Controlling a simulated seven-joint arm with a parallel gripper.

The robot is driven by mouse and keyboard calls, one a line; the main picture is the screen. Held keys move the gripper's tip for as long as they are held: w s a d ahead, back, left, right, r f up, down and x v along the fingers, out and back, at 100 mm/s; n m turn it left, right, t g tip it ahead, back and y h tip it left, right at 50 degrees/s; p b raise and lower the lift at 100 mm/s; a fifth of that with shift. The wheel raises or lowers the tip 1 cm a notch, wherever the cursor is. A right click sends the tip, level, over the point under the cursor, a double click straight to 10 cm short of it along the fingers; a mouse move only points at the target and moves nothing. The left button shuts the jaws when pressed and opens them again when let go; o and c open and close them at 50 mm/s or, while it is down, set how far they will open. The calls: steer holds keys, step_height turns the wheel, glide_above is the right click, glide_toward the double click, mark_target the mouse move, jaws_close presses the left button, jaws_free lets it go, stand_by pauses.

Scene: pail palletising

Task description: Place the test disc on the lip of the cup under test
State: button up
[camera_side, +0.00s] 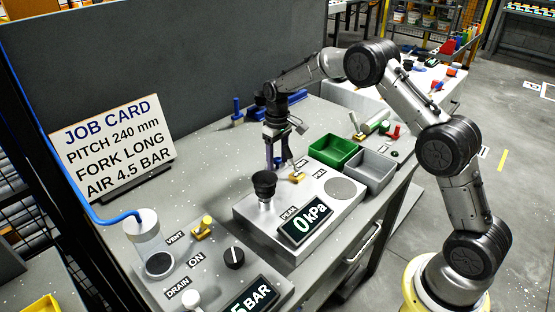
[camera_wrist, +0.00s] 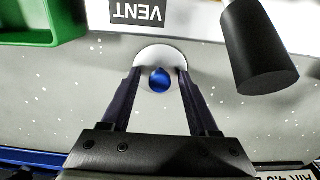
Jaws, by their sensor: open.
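The cup under test (camera_side: 264,184) is black and stands lip up on a post on the pale test unit (camera_side: 325,212) in the side view. In the wrist view, a white disc (camera_wrist: 152,53) with a round blue knob (camera_wrist: 160,80), which looks like the test disc, lies beside a pale edge. My gripper (camera_wrist: 160,72) is open, with one finger on each side of the knob; I cannot tell whether they touch it. In the side view my gripper (camera_side: 272,163) points down just behind the cup, and the disc is hidden there.
A small lever on a yellow base (camera_side: 297,178) stands close to my gripper. A green bin (camera_side: 333,150) and a grey bin (camera_side: 371,171) are to the right. In the wrist view a black tapered part (camera_wrist: 258,50) is near the right finger. A round grey plate (camera_side: 341,189) lies on the unit.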

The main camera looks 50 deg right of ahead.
mark_target(277, 159)
steer(key=s+a+r+t, duration=0.1)
steer(key=s+r, duration=0.2)
steer(key=r, duration=0.6)
steer(key=s+a+r, duration=0.1)
steer(key=s+r, duration=0.2)
steer(key=r, duration=0.7)
steer(key=s+a+r+t, duration=0.1)
steer(key=s+a+r, duration=0.1)
steer(key=s, duration=0.8)
steer(key=s+a+r+t, duration=0.2)
steer(key=s+r, duration=0.1)
steer(key=s, duration=0.7)
steer(key=shift+s+r, duration=0.2)
steer(key=shift+r, duration=0.1)
steer(key=shift+o, duration=0.2)
steer(key=s+a+f+t, duration=0.1)
steer(key=s+f, duration=0.3)
steer(key=s, duration=0.6)
steer(key=shift+f+t, duration=0.15)
steer(key=shift+t, duration=0.15)
steer(key=shift+s+f, duration=0.1)
steer(key=shift+f, duration=0.05)
